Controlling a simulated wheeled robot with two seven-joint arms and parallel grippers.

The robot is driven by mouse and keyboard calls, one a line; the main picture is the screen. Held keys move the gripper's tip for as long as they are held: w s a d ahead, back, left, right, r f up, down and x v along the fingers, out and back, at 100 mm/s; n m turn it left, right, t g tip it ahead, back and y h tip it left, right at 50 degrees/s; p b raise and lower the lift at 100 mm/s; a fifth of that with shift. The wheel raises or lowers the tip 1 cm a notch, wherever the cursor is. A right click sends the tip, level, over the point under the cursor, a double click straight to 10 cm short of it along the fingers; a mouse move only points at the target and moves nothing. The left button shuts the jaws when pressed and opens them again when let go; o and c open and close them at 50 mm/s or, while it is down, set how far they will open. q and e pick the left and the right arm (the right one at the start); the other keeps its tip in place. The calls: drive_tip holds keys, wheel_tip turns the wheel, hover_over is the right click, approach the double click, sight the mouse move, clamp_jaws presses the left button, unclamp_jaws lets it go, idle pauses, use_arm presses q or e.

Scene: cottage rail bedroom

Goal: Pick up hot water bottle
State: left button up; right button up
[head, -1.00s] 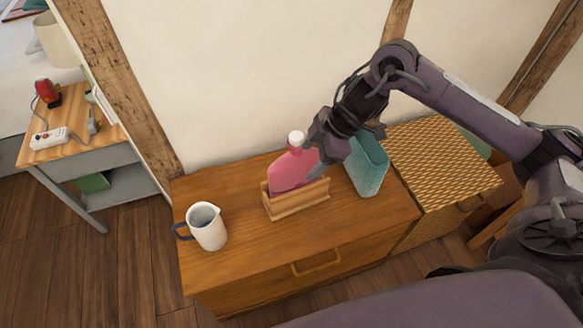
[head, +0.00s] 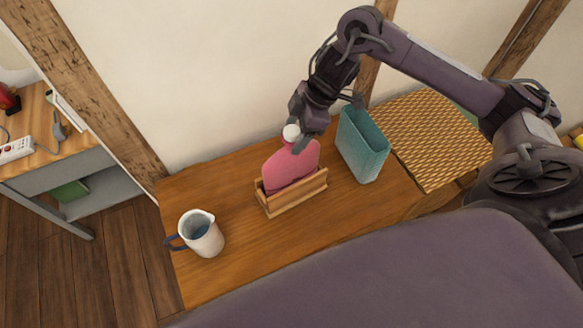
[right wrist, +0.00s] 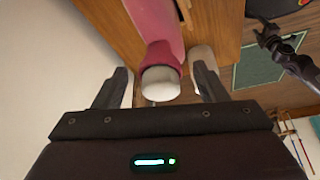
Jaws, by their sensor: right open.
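The pink hot water bottle (head: 290,167) stands upright in a wooden rack (head: 292,198) on the wooden cabinet top. Its white cap (head: 291,133) is at the top. My right gripper (head: 303,132) is at the bottle's neck. In the right wrist view, the white cap (right wrist: 160,83) and pink neck lie between the open fingers of the right gripper (right wrist: 160,90), with a gap on either side. In the head view the gripper partly covers the bottle's upper right. My left gripper is not in view.
A white jug (head: 202,234) stands to the left of the rack. A teal container (head: 362,145) stands close to the right. A woven-topped box (head: 437,140) is beyond it. The wall is close behind. The cabinet top (head: 245,245) is bare in front of the rack.

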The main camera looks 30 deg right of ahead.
drive_tip(key=x, duration=0.2)
drive_tip(key=shift+a+f, duration=0.15)
drive_tip(key=shift+f, duration=0.2)
drive_tip(key=shift+c, duration=0.4)
clamp_jaws()
drive_tip(key=shift+w+r, duration=0.1)
drive_tip(key=shift+r, duration=0.05)
